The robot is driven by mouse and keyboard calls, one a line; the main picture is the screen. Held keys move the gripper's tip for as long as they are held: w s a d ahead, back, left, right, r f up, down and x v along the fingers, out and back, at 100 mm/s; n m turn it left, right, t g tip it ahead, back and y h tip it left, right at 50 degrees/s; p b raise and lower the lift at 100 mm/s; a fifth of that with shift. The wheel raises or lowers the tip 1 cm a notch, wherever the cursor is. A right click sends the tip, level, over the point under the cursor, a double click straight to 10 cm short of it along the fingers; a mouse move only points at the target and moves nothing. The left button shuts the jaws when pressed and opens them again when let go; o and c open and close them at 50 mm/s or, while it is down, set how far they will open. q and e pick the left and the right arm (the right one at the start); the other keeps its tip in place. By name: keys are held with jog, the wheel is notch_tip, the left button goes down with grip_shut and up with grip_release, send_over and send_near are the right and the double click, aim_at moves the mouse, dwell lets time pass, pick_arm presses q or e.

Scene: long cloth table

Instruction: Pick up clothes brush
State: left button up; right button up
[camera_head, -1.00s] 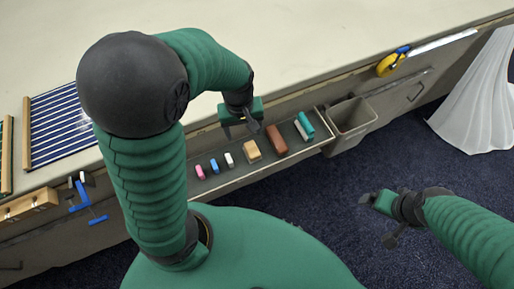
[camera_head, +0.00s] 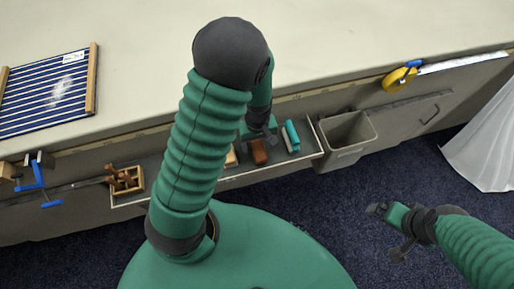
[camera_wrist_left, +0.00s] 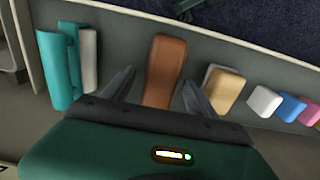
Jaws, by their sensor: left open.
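A brown, smooth, oblong block (camera_head: 258,152), which looks like the clothes brush, lies in the shallow tray on the table's side. Its bristles are not visible. In the left wrist view the brown block (camera_wrist_left: 165,70) lies between the two dark fingers of my left gripper (camera_wrist_left: 158,84). The fingers are open, one on each side of it, and not closed on it. In the head view the left gripper (camera_head: 262,134) is over the tray, partly hidden by my arm. My right gripper (camera_head: 386,211) hangs over the blue floor, away from the tray.
A teal and pale grey piece (camera_wrist_left: 62,65) lies left of the block in the wrist view; a tan block (camera_wrist_left: 225,88), a white block (camera_wrist_left: 264,101) and small coloured blocks lie right. A grey bin (camera_head: 346,138) adjoins the tray (camera_head: 318,150). The tabletop's middle is clear.

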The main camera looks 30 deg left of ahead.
pick_arm(q)
jog(key=shift+d+f, duration=0.15)
jog(key=shift+f, duration=0.15)
jog(key=shift+d, duration=0.1)
jog(key=shift+a+r, duration=0.1)
jog(key=shift+a, duration=0.1)
jog(key=shift+c, duration=1.1)
jog(key=shift+a, duration=0.2)
jog(key=c, duration=1)
jog(key=shift+d, duration=0.2)
grip_shut()
pick_arm(e)
jog(key=shift+d+f, duration=0.1)
jog(key=shift+d, duration=0.05)
